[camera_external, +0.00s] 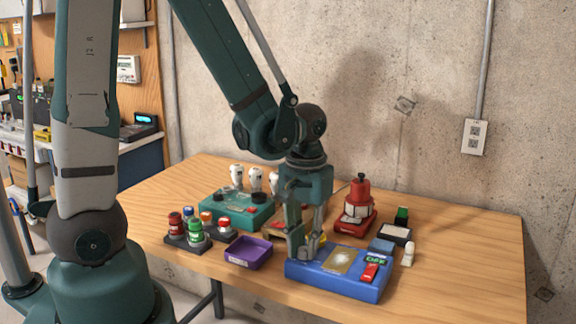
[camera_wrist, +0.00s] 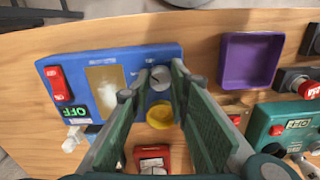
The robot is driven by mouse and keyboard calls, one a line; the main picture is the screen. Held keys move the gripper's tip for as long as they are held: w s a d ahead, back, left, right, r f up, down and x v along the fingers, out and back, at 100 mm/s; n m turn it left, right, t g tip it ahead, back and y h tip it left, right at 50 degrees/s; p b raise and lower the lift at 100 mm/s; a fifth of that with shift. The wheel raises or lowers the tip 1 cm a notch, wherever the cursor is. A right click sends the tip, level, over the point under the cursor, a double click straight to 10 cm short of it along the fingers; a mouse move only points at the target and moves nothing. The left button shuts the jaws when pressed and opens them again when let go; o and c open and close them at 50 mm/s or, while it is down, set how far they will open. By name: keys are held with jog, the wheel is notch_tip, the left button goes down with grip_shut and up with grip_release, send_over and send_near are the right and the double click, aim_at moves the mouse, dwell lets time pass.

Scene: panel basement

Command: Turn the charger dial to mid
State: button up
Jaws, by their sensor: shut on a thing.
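The charger is a blue box (camera_external: 330,276) near the front edge of the table; it also shows in the wrist view (camera_wrist: 80,63). It has a gauge window (camera_external: 339,261), a red switch (camera_external: 370,272) and a green-lit display (camera_external: 376,260) reading OFF. The grey dial (camera_wrist: 160,78) is at the box end away from the switch. My gripper (camera_external: 307,246) points down at that end. In the wrist view its fingertips (camera_wrist: 159,76) are on either side of the dial, shut on it. The fingers partly hide the box, and I cannot read the dial's setting.
A purple tray (camera_external: 247,252) stands left of the charger. A red device (camera_external: 357,208) and a teal unit (camera_external: 236,210) with white bulbs stand behind. Several coloured-cap jars (camera_external: 195,231) stand left.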

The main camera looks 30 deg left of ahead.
aim_at(304, 249)
jog(key=shift+m+b, duration=0.85)
jog(key=shift+m, duration=1.35)
jog(key=o, duration=0.9)
jog(key=shift+r, duration=0.15)
jog(key=shift+r, duration=5.85)
